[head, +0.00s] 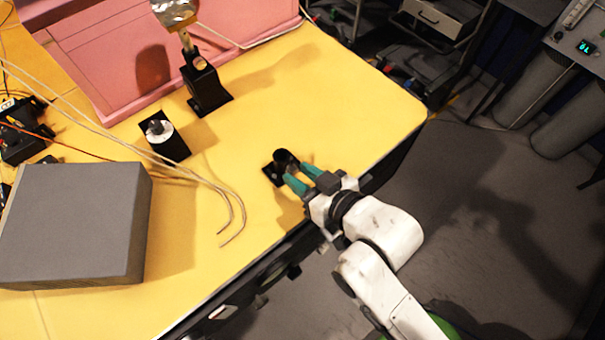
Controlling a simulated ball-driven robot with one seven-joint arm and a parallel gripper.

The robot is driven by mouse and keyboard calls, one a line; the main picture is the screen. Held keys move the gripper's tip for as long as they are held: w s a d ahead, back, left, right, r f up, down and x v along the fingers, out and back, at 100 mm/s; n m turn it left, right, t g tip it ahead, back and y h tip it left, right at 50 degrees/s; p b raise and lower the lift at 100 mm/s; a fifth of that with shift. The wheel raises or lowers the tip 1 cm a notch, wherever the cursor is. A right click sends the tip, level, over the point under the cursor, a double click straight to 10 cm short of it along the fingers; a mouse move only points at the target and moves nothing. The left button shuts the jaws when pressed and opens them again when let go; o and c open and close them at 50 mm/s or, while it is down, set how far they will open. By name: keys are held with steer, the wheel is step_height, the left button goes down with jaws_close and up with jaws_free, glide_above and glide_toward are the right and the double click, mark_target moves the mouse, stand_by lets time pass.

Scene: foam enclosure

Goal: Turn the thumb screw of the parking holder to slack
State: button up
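A small black holder (272,172) with a dark round upright part (284,157) stands on the yellow table near its front right edge. My gripper (297,175) reaches it from the lower right, with its two green fingers apart and their tips at the dark round part. I cannot tell whether the fingers touch or clamp it. No thumb screw can be made out there; the fingers may hide it. Another black block (170,147) with a silver disc and dark knob stands to the left. A taller black stand (205,88) holds a shiny foil-like plate (175,12).
A large grey box (75,225) fills the table's left front. Pale cables (205,182) run across the table to a loose end. A pink foam wall (130,60) stands at the back. The yellow surface right of the stands is clear.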

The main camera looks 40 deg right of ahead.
jaws_close()
steer(key=shift+a+n+h, duration=0.15)
steer(key=shift+n+h, duration=0.65)
steer(key=shift+n, duration=0.1)
steer(key=n+b, duration=0.1)
steer(key=n+h, duration=0.1)
steer(key=shift+a+f+n+h+b, duration=0.15)
steer(key=shift+f+n+h+b, duration=0.1)
steer(key=shift+n+h+b, duration=0.1)
steer(key=n+h+b, duration=0.1)
steer(key=b, duration=0.1)
steer(key=n+h+b, duration=0.1)
steer(key=n+b, duration=0.1)
steer(key=shift+a+f+t+b, duration=0.15)
steer(key=shift+t+b, duration=0.15)
steer(key=shift+t, duration=0.1)
steer(key=n+h+b, duration=0.1)
steer(key=n+b, duration=0.2)
steer(key=shift+a+t, duration=0.1)
steer(key=shift+t, duration=0.3)
steer(key=shift+b, duration=0.35)
